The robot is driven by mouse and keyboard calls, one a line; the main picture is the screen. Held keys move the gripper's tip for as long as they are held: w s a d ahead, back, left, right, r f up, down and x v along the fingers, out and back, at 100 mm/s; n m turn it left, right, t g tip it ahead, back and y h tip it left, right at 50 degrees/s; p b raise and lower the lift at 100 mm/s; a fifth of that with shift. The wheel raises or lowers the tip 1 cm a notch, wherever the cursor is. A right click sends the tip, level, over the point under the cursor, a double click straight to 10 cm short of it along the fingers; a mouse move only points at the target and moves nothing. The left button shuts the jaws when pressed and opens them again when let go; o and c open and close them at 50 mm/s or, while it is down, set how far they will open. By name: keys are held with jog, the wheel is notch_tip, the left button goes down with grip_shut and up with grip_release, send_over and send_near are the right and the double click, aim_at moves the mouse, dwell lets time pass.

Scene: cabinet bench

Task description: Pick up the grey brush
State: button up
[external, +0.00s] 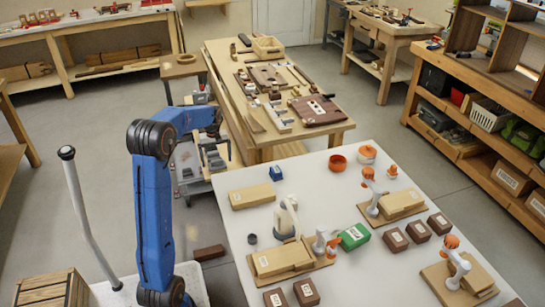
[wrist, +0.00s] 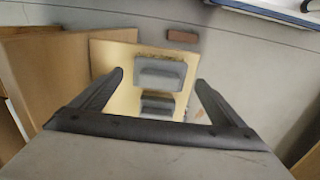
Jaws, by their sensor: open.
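In the wrist view, a grey block-like object (wrist: 160,72) with a dark, bristly-looking strip along its far edge lies on a pale tan board; it may be the grey brush. A second grey piece (wrist: 158,104) lies nearer on the same board, partly hidden by my gripper's crossbar. My gripper (wrist: 158,78) is open and empty. Its two dark fingers stand either side of the grey pieces in the picture, with the board apparently below them. In the external view, my arm's end reaches over a small stand beside the wooden bench; the brush is hard to make out there.
A white table (external: 350,262) with boxes and orange-topped items stands at the right of my arm. The wooden bench (external: 335,133) behind holds several tools. A brown block (external: 209,252) lies on the floor; it also shows in the wrist view (wrist: 183,36).

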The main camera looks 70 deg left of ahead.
aim_at(217, 160)
jog(key=shift+f, duration=1.5)
jog(key=c, duration=1.2)
jog(key=shift+r, duration=0.1)
